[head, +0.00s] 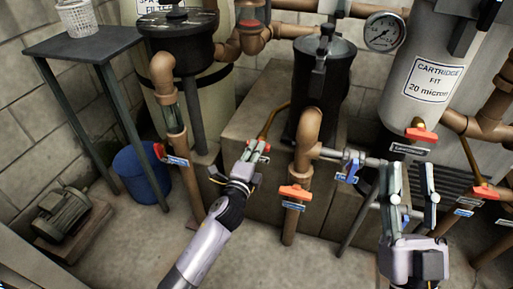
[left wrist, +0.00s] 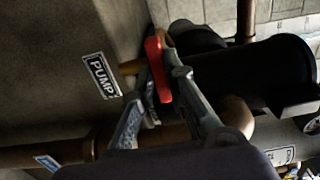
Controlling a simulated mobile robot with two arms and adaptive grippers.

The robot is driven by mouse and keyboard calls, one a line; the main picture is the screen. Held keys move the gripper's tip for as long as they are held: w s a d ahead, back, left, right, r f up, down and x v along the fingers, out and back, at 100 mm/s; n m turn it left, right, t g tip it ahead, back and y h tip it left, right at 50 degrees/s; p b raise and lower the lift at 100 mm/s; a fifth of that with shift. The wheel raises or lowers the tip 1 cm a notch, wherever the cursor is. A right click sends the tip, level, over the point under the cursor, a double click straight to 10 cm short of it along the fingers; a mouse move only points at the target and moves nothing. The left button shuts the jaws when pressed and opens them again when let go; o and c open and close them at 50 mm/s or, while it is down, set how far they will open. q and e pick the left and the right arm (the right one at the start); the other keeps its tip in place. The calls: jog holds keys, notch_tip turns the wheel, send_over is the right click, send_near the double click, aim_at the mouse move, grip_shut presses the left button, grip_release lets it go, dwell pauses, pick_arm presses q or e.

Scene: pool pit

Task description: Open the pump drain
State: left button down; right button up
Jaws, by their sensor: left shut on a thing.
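The pump drain valve has a small red handle (left wrist: 157,68) on a thin brass pipe, beside a white label reading PUMP (left wrist: 101,76) in the left wrist view. My left gripper (head: 254,152) reaches this valve in front of the tan block in the head view. Its fingers (left wrist: 160,85) are shut on the red handle, one on each side. In the head view the handle is small and partly hidden by the fingers. My right gripper (head: 410,172) points up at the right, with its two fingers apart and nothing seen between them.
A black pump strainer pot (head: 322,95) stands behind the valve, with a brown pipe (head: 307,130) and another red-handled valve (head: 295,192) close to the right. A blue-handled valve (head: 350,165) is near my right gripper. A blue bucket (head: 141,176) and motor (head: 62,212) stand left.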

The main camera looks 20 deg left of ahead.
dwell(0.5)
jog(key=w+f+g+h+p, duration=0.2)
jog(key=w+f+g+p, duration=0.15)
jog(key=f+g, duration=0.5)
pick_arm(q)
jog(key=n+p, duration=0.2)
jog(key=n, duration=1.6)
jog(key=shift+f+n, duration=0.1)
jog(key=shift+n, duration=0.2)
jog(key=c, duration=1.5)
grip_release()
pick_arm(e)
jog(key=s+d+f+g+h, duration=0.1)
jog(key=s+f+g, duration=0.1)
jog(key=f, duration=0.4)
jog(key=s+d+f+g+h, duration=0.1)
jog(key=s+d+f+g, duration=0.1)
jog(key=f, duration=0.5)
jog(key=shift+s+d+m+g+h, duration=0.3)
jog(key=shift+s+g, duration=0.25)
jog(key=shift+g, duration=0.3)
jog(key=shift+f, duration=0.1)
pick_arm(q)
jog(key=shift+s, duration=0.1)
